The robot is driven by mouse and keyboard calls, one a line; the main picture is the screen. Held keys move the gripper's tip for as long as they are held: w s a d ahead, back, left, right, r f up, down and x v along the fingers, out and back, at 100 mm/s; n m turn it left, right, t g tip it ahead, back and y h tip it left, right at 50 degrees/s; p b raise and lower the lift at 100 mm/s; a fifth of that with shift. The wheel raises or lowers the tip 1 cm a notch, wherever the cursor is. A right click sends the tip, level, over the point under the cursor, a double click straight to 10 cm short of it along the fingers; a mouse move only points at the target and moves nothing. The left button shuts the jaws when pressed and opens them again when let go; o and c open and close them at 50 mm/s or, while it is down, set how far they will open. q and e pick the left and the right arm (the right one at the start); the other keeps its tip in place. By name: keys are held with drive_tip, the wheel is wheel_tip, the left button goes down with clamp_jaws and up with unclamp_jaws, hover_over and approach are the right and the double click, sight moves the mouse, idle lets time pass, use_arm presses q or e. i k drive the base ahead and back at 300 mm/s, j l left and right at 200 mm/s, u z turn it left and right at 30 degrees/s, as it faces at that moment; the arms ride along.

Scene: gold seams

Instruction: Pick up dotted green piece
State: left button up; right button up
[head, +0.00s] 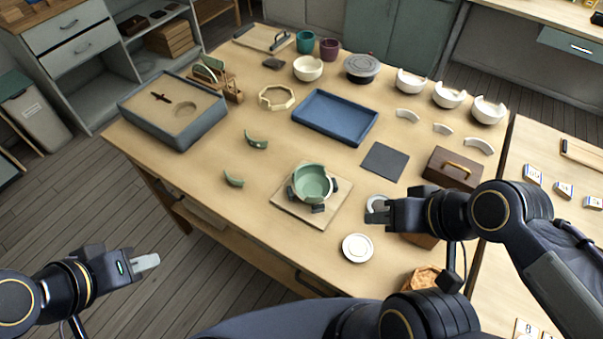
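Two curved green pieces lie apart on the wooden table, left of the middle. The upper green piece (256,141) seems to carry a small dark mark; the lower green piece (233,180) shows none that I can make out. A green bowl (312,182) with a broken rim sits among dark clamps on a square board (284,203). My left gripper (147,262) is off the table's front-left edge, well away from both pieces, with nothing seen in it. My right gripper (376,212) is right of the bowl, over or beside a small white round item (374,200); its finger gap is unclear.
A grey sand box (180,137) stands at the left, a blue tray (335,117) in the middle, and a dark mat (385,161) right of it. A white dish (357,248) is near the front. White bowls (447,97) line the right. Table around the green pieces is clear.

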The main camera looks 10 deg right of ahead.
sight(256, 144)
drive_tip(key=i+j+z, duration=0.15)
drive_tip(key=j, duration=0.25)
drive_tip(key=i+j+z, duration=0.2)
drive_tip(key=j, duration=0.25)
drive_tip(key=i+j+z, duration=0.15)
drive_tip(key=j, duration=0.35)
drive_tip(key=i+j+z, duration=0.2)
drive_tip(key=j, duration=0.3)
drive_tip(key=i+j+z, duration=0.15)
drive_tip(key=j, duration=0.35)
drive_tip(key=j+z, duration=0.15)
drive_tip(key=j, duration=0.35)
drive_tip(key=i, duration=0.05)
